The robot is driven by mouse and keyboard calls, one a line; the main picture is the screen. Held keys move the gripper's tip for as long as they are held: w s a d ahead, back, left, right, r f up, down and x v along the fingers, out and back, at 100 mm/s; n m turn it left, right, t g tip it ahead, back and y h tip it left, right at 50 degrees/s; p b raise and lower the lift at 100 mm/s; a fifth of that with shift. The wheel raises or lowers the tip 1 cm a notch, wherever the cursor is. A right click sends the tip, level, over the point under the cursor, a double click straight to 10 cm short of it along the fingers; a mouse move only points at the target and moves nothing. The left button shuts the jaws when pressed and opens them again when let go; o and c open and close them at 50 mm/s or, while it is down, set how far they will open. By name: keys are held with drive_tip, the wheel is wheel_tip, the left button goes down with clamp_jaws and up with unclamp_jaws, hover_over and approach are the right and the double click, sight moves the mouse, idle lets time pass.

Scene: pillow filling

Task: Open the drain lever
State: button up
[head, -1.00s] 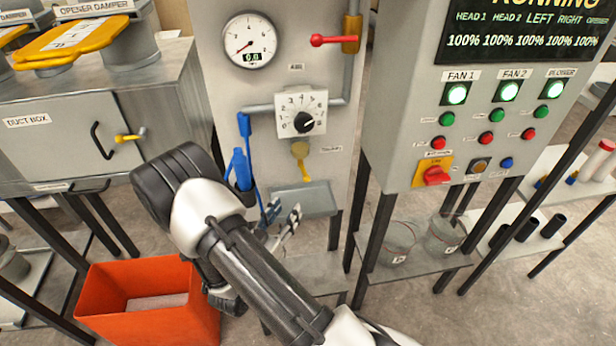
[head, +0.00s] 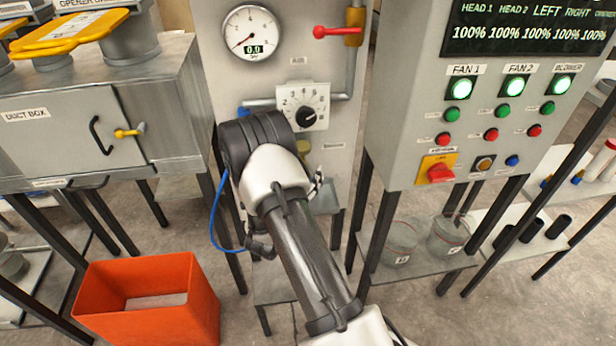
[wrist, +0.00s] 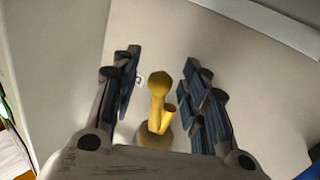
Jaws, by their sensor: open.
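The yellow drain lever (wrist: 158,100) stands out from the pale panel in the middle of the wrist view, with a round yellow base and a short stub beside it. My gripper (wrist: 160,75) is open, its two blue-padded fingers on either side of the lever with a gap on both sides. In the head view a small part of the lever (head: 304,148) shows below the dial knob; my arm hides the rest. Only a bit of my gripper (head: 316,184) shows there, right of my wrist.
The dial knob (head: 306,116) and a red-handled valve (head: 340,31) are above the lever. The control box (head: 400,150) with lit lamps stands to the right. An orange bin (head: 150,318) is on the floor at left, near the duct box (head: 65,135).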

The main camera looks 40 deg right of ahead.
drive_tip(key=shift+c, duration=0.5)
clamp_jaws()
drive_tip(key=shift+w+a+m+y, duration=0.2)
drive_tip(key=shift+a+m+y, duration=0.1)
drive_tip(key=shift+m+y, duration=0.15)
drive_tip(key=shift+w+a+f+m+y, duration=0.1)
drive_tip(key=shift+w+a+m+y, duration=0.1)
drive_tip(key=shift+a+m+y, duration=0.4)
drive_tip(key=shift+o, duration=0.5)
unclamp_jaws()
drive_tip(key=shift+d, duration=0.2)
drive_tip(key=v, duration=1.2)
drive_tip(key=shift+w, duration=0.2)
